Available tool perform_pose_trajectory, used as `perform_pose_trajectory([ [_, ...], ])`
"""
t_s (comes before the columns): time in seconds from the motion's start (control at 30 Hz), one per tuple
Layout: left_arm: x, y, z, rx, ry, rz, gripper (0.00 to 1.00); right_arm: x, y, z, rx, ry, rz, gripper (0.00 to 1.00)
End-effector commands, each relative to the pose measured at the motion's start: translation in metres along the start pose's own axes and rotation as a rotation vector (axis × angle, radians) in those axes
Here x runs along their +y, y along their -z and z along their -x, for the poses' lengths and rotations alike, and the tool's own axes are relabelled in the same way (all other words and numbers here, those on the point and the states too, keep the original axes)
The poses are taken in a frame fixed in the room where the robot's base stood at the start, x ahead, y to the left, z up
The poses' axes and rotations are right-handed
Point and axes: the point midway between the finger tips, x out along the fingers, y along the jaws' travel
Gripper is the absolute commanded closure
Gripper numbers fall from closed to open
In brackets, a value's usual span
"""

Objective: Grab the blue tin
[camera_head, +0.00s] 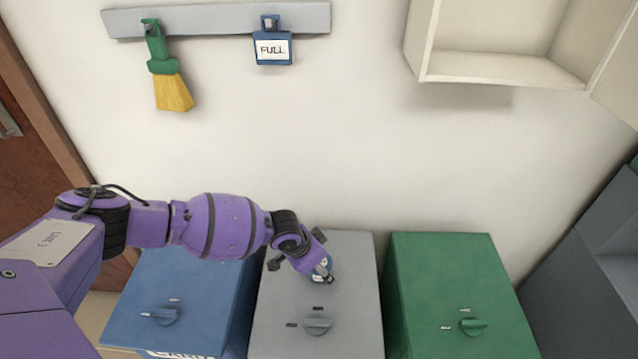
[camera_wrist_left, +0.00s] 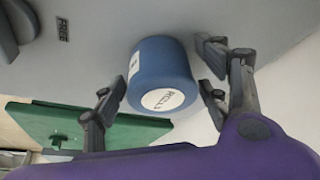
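The blue tin (camera_wrist_left: 163,68) stands on the grey furnace (camera_head: 275,310), with a white round label on its end and another white label on its side. In the head view the tin (camera_head: 322,271) is mostly hidden by my left gripper (camera_head: 322,266). In the left wrist view my left gripper (camera_wrist_left: 158,95) is open, with one finger on the left of the tin and the others on the right. Small gaps seem to show between fingers and tin; contact is hard to tell. My right gripper is not in view.
A blue furnace (camera_head: 190,285) stands left of the grey one and a green furnace (camera_head: 450,285) right, all with knobs. A rail (camera_head: 210,20) on the wall holds a green brush (camera_head: 165,70) and a blue FULL sign (camera_head: 272,48). An open cabinet (camera_head: 510,40) hangs upper right.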

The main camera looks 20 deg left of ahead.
Motion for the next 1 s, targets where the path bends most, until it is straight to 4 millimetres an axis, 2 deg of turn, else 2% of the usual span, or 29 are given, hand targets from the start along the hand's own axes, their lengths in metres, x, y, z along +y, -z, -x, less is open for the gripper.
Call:
perform_pose_trajectory([
  [0.03, 0.0, 0.001, 0.0, 0.001, 0.001, -0.001, 0.43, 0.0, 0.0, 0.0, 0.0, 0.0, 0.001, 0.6],
  [0.2, 0.0, 0.001, 0.0, 0.001, 0.0, -0.001, 0.66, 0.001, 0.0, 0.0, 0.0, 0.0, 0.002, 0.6],
  [0.3, 0.0, 0.001, 0.001, 0.001, 0.0, -0.001, 0.75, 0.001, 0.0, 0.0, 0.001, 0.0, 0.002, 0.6],
  [0.57, 0.0, 0.002, 0.002, 0.001, 0.0, -0.001, 0.75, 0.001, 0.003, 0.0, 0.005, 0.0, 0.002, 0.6],
  [0.73, 0.0, 0.007, 0.014, 0.003, 0.001, -0.001, 0.75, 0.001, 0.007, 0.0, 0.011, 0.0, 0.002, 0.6],
  [0.87, -0.001, 0.014, 0.035, 0.004, 0.002, -0.003, 0.75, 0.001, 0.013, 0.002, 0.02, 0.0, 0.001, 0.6],
  [1.0, 0.013, 0.004, 0.074, 0.006, 0.002, -0.003, 0.75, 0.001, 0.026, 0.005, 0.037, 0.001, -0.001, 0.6],
])
